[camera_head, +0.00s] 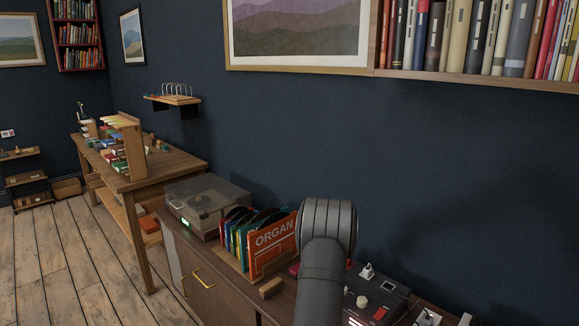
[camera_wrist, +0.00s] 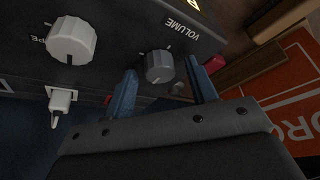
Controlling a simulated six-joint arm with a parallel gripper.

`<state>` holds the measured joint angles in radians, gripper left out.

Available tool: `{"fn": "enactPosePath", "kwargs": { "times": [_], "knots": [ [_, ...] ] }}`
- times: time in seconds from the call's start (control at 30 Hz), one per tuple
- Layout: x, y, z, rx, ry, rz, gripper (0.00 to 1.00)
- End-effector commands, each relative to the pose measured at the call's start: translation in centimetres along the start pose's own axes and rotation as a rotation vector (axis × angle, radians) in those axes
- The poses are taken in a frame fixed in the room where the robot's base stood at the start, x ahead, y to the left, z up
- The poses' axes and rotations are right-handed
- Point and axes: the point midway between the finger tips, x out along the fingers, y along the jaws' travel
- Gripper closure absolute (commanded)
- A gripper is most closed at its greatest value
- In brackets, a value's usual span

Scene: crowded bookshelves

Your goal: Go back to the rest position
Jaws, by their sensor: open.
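In the wrist view my gripper (camera_wrist: 163,88) is open. Its two blue fingers stand on either side of a small dark knob (camera_wrist: 159,66) under the label VOLUME, with space between finger and knob; I cannot tell whether either finger touches it. A larger pale knob (camera_wrist: 71,40) sits to the left on the same dark panel (camera_wrist: 120,35). In the head view my dark arm rises in front of the sideboard and hides part of the black device (camera_head: 378,297). My gripper does not show there.
In the head view the ORGAN sleeve (camera_head: 272,244) stands in a record rack beside my arm. A turntable (camera_head: 206,200) is farther left. Bookshelves (camera_head: 480,83) hang above.

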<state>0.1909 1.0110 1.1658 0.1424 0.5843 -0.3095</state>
Motion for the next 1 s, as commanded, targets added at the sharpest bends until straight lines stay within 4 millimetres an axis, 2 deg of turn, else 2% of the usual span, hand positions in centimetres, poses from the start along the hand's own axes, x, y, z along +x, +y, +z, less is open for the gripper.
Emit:
{"fn": "enactPosePath", "kwargs": {
  "times": [0.33,0.47,0.67,1.0],
  "knots": [
    [0.0,0.0,0.0,0.0,0.0,0.0,0.48],
    [-0.5,0.0,-0.1,0.0,0.001,0.0,0.48],
    [-3.2,0.0,-0.1,0.0,0.003,0.001,0.48],
    [-9.3,0.0,-0.1,-0.001,0.003,0.001,0.48]
  ]
}}
